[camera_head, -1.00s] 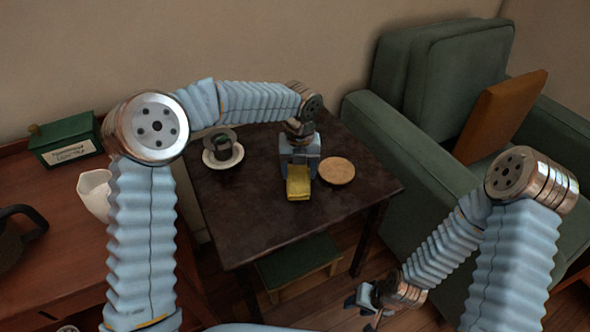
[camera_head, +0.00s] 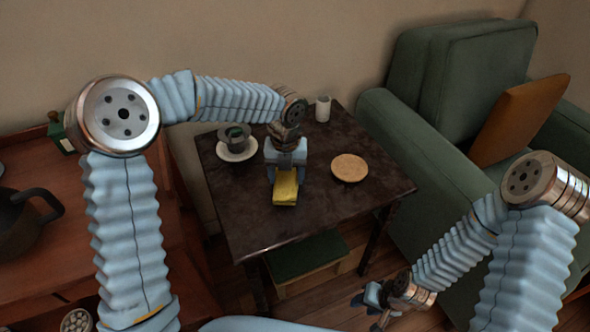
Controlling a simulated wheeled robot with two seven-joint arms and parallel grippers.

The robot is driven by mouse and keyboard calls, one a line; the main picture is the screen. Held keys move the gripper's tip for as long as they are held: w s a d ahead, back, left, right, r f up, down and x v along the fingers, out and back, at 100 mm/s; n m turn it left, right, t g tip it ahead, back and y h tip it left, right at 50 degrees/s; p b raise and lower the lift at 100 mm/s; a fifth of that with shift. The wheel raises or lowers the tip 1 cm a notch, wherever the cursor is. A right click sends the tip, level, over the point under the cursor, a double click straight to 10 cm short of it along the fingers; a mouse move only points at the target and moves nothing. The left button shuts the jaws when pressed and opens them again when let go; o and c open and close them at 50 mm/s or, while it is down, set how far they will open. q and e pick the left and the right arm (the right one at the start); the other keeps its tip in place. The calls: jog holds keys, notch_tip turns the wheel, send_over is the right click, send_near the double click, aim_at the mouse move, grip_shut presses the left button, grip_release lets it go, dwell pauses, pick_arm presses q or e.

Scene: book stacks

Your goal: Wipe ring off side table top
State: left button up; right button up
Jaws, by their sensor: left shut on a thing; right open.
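The dark side table (camera_head: 255,223) stands in the middle of the head view. My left gripper (camera_head: 286,176) is over the middle of its top and is shut on a yellow cloth or sponge (camera_head: 286,188), held at or just above the surface; I cannot tell whether it touches. I make out no ring mark on the visible top; the gripper and yellow piece hide part of it. My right gripper (camera_head: 372,303) is open and empty, low in front of the table's right side.
On the table are a dark cup (camera_head: 235,138) on a white saucer (camera_head: 238,155), a round tan coaster (camera_head: 349,168) and a white cylinder (camera_head: 323,109). A green stool (camera_head: 305,255) is underneath. A green armchair (camera_head: 425,150) stands right, a reddish wooden desk (camera_head: 75,215) left.

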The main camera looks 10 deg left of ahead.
aim_at(273, 187)
pick_arm(q)
jog(key=shift+s+a, duration=0.55)
jog(key=shift+a, duration=0.3)
jog(key=shift+s+a, duration=0.55)
jog(key=shift+a, duration=0.25)
jog(key=shift+w+r, duration=0.1)
jog(key=shift+r, duration=0.15)
jog(key=shift+d+r, duration=0.1)
jog(key=shift+r, duration=2.75)
jog(key=shift+r, duration=0.1)
jog(key=shift+r, duration=1.4)
